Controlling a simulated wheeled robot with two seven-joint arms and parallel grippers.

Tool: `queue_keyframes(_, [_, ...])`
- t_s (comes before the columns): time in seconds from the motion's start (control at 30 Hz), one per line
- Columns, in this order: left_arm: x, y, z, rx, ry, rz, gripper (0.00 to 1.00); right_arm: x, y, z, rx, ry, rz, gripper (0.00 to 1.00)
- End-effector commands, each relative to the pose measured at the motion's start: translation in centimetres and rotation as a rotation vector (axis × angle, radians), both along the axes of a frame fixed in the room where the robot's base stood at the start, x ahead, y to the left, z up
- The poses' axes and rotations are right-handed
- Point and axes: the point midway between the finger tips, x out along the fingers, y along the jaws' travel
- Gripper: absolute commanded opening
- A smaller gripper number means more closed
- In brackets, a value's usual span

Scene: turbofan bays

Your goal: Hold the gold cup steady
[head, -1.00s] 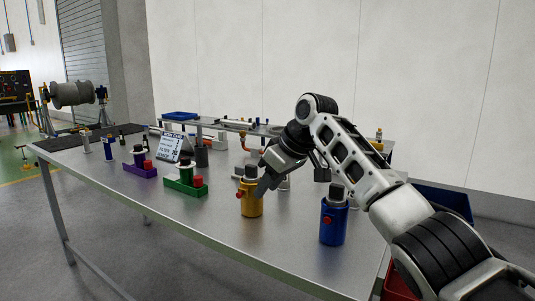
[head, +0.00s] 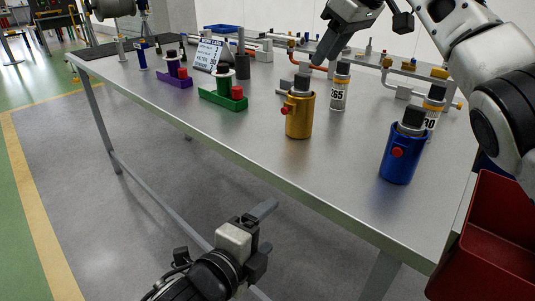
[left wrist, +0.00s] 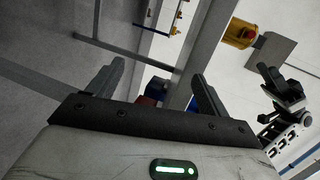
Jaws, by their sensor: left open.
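The gold cup (head: 299,122) stands upright on the table (head: 330,165), with a red knob on its left side and a dark-topped grey piece in its mouth. My left gripper (head: 268,232) is low in front of the table edge, apart from the cup, open and empty. Its two spread fingers also show in the left wrist view (left wrist: 155,88). My right gripper (head: 335,40) hangs above and behind the cup, not touching it. Its finger gap is hidden. A yellow thing with a red spot (left wrist: 240,33) shows in the left wrist view; I cannot tell whether it is the cup.
A blue cup (head: 401,157) stands right of the gold one. A "265" cylinder (head: 339,92) and a "30" cylinder (head: 432,118) stand behind. Green (head: 222,99) and purple (head: 172,81) holders are at left. A red bin (head: 490,240) sits at right.

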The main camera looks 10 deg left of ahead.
Motion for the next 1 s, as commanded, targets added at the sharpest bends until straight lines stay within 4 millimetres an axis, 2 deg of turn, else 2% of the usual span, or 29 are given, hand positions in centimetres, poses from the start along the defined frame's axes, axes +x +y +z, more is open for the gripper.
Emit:
queue_keyframes(0.03, [1.3,-0.4,1.7,0.170,-0.119,-0.040,0.79,0.0,0.0,0.0,0.000,0.000,0.000,0.36])
queue_keyframes(0.2, [4.3,-0.6,6.0,0.740,-0.455,-0.104,0.79,0.0,0.0,0.0,0.000,0.000,0.000,0.36])
queue_keyframes(0.3, [5.7,-0.3,8.0,1.021,-0.598,-0.104,0.79,0.0,0.0,0.0,0.000,0.000,0.000,0.36])
queue_keyframes(0.4, [6.5,0.0,9.5,1.226,-0.691,-0.096,0.79,0.0,0.0,0.0,0.000,0.000,0.000,0.36])
queue_keyframes(0.5, [7.0,0.2,10.5,1.351,-0.743,-0.086,0.79,0.0,0.0,0.0,0.000,0.000,0.000,0.36])
queue_keyframes(0.67, [8.0,0.0,10.9,1.418,-0.767,-0.081,0.79,0.0,0.0,0.0,0.000,0.000,0.000,0.36])
queue_keyframes(0.77, [9.2,-0.4,10.9,1.417,-0.766,-0.081,0.79,0.0,0.0,0.0,0.000,0.000,0.000,0.36])
queue_keyframes(1.0, [13.7,-1.8,11.0,1.413,-0.765,-0.080,0.79,0.0,0.0,0.0,0.000,0.000,0.000,0.36])
